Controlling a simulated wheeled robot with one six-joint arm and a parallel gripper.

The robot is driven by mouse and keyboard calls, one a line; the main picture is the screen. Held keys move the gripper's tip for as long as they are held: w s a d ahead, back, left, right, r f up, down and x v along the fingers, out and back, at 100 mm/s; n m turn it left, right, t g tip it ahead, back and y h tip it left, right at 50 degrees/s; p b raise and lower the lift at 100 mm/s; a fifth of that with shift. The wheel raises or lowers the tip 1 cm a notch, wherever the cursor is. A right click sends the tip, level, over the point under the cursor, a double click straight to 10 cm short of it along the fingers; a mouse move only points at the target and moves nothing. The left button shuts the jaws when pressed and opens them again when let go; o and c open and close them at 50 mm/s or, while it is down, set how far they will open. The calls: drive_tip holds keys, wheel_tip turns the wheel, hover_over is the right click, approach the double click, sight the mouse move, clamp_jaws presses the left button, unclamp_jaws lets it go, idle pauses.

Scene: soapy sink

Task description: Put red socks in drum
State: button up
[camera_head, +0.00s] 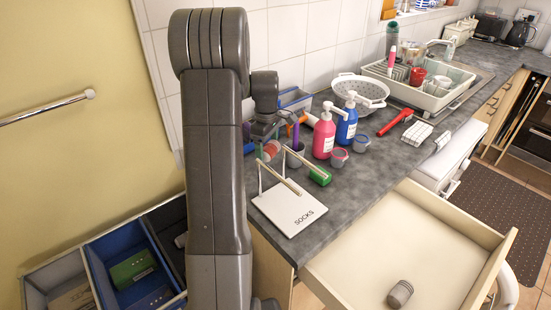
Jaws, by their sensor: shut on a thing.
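My gripper (268,140) hangs from the wrist over the back left of the grey counter, small and partly hidden among other things. It is shut on what appears to be a rolled pale-red sock bundle (271,149). The grip itself is hard to make out. A white board marked SOCKS (291,207), with pale thin bars standing at its back, lies at the counter's front left, below the gripper. I cannot make out a drum for certain.
A pulled-out drawer (440,240) holds a grey roll (400,293). Blue-lined bins (125,265) stand lower left.

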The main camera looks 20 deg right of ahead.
drive_tip(key=shift+f+p, duration=0.35)
drive_tip(key=shift+f, duration=2.4)
drive_tip(key=shift+f, duration=0.25)
drive_tip(key=o, duration=1)
drive_tip(key=shift+r, duration=0.1)
